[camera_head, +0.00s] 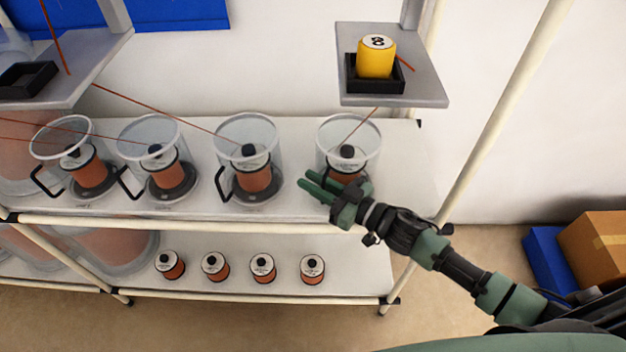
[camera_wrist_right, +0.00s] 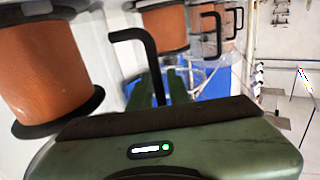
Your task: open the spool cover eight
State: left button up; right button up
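Spool cover eight (camera_head: 349,130) is the clear round cover at the right end of the upper shelf, below the yellow eight marker (camera_head: 376,60). An orange spool with a black knob (camera_head: 347,153) stands inside it. My right gripper (camera_head: 309,179) is at the front left of this cover, its green fingers pointing left. In the right wrist view the cover's black handle (camera_wrist_right: 132,35) runs down between my two fingers (camera_wrist_right: 160,92), which sit close on both sides of it. The gripper hides the handle in the head view. My left gripper is not in view.
Several more clear covers with black handles, such as the neighbouring cover (camera_head: 246,130), stand in a row to the left. Small spools (camera_head: 263,267) stand on the lower shelf (camera_head: 365,270). A pale post (camera_head: 500,105) rises right of the shelf. Cardboard box (camera_head: 595,245) lies far right.

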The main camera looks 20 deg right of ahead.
grip_shut()
dwell(1.4)
